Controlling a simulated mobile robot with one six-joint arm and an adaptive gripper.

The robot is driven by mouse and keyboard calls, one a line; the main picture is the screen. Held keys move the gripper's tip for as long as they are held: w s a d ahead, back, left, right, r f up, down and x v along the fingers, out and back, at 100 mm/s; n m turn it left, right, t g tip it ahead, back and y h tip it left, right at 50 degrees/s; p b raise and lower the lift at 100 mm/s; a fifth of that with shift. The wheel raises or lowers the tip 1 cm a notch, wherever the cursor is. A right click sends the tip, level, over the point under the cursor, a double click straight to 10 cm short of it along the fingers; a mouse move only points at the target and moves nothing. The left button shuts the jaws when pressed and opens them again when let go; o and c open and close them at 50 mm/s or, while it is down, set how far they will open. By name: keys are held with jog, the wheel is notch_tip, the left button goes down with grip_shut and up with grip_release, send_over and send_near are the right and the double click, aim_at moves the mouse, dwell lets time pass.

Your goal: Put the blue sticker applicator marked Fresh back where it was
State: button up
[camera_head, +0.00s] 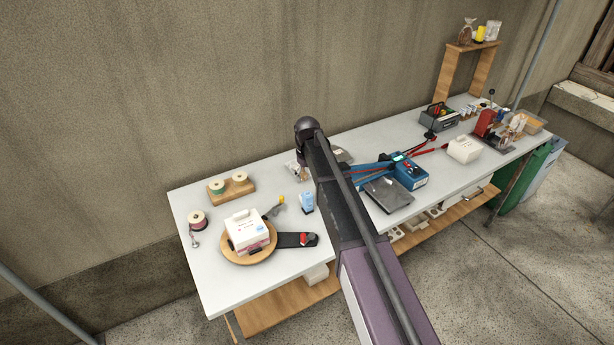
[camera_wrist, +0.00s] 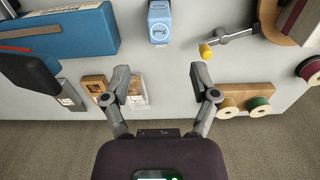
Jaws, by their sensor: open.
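The blue sticker applicator (camera_head: 307,201) stands on the white table right of the white cake box in the head view. In the wrist view the applicator (camera_wrist: 160,28) is at the top middle, with a round blue label whose script looks like "Fresh". My gripper (camera_wrist: 160,78) is open and empty, its two fingers spread below the applicator in the wrist view and apart from it. In the head view my arm hides most of my gripper.
A cake box (camera_head: 247,230) sits on a round wooden turntable (camera_head: 238,259). A wooden spool holder (camera_head: 246,190) stands near the wall. A grey tool with a yellow end (camera_wrist: 206,50) lies near the applicator. A blue machine (camera_head: 409,173) stands right of my arm.

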jog(key=s+d+m, duration=0.6)
jog(key=s+d, duration=1.7)
jog(key=s, duration=0.3)
jog(key=shift+m, duration=0.4)
